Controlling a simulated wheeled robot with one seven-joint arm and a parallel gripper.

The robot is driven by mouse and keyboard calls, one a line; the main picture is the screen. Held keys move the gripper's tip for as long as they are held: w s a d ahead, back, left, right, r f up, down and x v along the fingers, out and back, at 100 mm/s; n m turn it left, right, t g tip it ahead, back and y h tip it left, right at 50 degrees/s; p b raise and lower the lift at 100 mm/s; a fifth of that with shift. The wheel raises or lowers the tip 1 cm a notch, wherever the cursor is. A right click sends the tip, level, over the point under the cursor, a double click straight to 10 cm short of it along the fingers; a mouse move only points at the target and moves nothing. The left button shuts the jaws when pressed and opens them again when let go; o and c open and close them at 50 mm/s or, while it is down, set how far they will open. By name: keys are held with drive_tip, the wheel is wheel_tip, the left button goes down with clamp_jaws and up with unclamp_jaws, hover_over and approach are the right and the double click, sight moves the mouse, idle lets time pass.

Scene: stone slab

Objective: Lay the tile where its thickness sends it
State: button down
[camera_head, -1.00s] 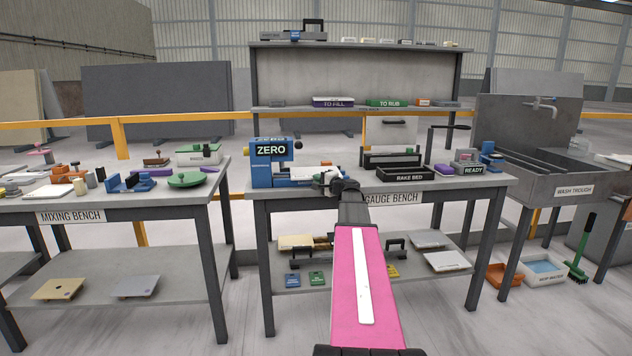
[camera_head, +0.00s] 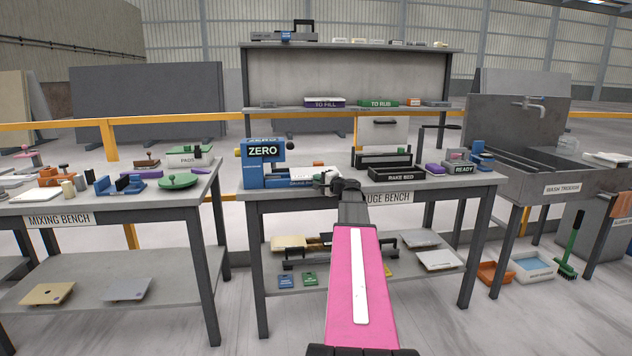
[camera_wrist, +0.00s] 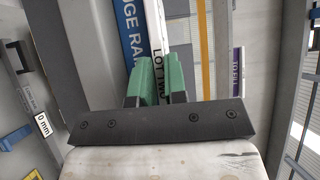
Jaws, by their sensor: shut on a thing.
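My gripper (camera_head: 326,181) is at the front edge of the gauge bench (camera_head: 460,184). In the wrist view, its two green fingers (camera_wrist: 158,78) are closed on the narrow edge of a pale tile (camera_wrist: 157,42) lettered "LOT TWO". The tile (camera_head: 308,172) lies roughly flat above the blue rail (camera_wrist: 131,35); I cannot tell whether they touch. The blue gauge (camera_head: 250,165) stands to the left of the gripper, with "ZERO" on its display. A small "0 mm" plate (camera_wrist: 43,124) shows at left in the wrist view.
The rake bed (camera_head: 397,174) and a "READY" block (camera_head: 460,168) stand right on the bench. A purple "TO FILL" tray (camera_head: 325,103) and green "TO RUB" tray (camera_head: 381,103) are on the shelf behind. The mixing bench (camera_head: 60,219) is left, the wash trough (camera_head: 570,183) right.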

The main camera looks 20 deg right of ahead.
drive_tip(key=shift+s+d, duration=0.2)
drive_tip(key=shift+d, duration=0.6)
drive_tip(key=c, duration=1.1)
unclamp_jaws()
drive_tip(key=v, duration=1.1)
